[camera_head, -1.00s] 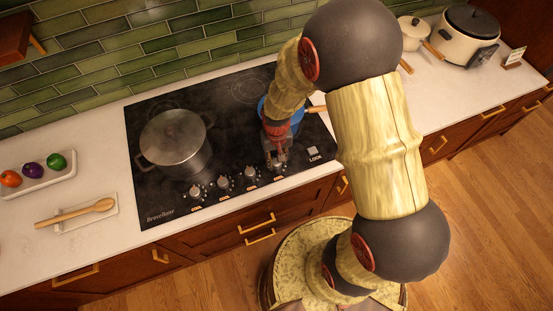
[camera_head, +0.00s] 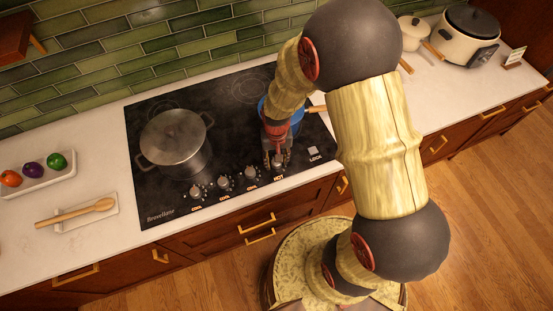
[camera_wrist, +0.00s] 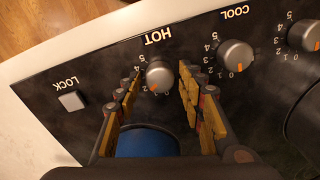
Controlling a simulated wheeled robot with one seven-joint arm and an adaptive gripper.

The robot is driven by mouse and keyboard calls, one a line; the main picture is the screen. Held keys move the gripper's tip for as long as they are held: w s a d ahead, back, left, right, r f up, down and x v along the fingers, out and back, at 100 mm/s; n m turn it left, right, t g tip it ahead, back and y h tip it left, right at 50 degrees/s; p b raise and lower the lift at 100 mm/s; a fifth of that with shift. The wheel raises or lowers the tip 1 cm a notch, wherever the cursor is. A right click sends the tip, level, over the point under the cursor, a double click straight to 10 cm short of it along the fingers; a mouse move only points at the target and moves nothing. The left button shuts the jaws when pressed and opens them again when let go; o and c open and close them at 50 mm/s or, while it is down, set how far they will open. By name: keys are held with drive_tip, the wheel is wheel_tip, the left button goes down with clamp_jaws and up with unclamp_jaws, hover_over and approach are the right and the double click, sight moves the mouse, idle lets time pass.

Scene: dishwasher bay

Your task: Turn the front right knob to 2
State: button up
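A row of silver knobs runs along the cooktop's (camera_head: 225,110) front edge. The rightmost knob (camera_head: 279,160) is marked HOT; it also shows in the wrist view (camera_wrist: 159,74). Its orange mark is on the side toward the bottom of the wrist picture, but I cannot read the exact number it meets. My gripper (camera_head: 277,163) points down at this knob. In the wrist view my gripper (camera_wrist: 159,70) has one finger on each side of the knob, with visible gaps. The neighbouring knob (camera_wrist: 236,55) is marked COOL.
A lidded pot (camera_head: 174,143) stands on the cooktop's left. A blue pan (camera_wrist: 145,143) sits behind the knob, partly hidden by my gripper. A LOCK button (camera_head: 312,150) is right of the knobs. A spoon tray (camera_head: 88,218) lies on the left counter.

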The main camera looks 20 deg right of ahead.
drive_tip(key=shift+o, duration=0.7)
drive_tip(key=shift+r, duration=0.1)
drive_tip(key=shift+w+r, duration=0.1)
drive_tip(key=shift+r, duration=0.3)
wheel_tip(320, 180, up, 11)
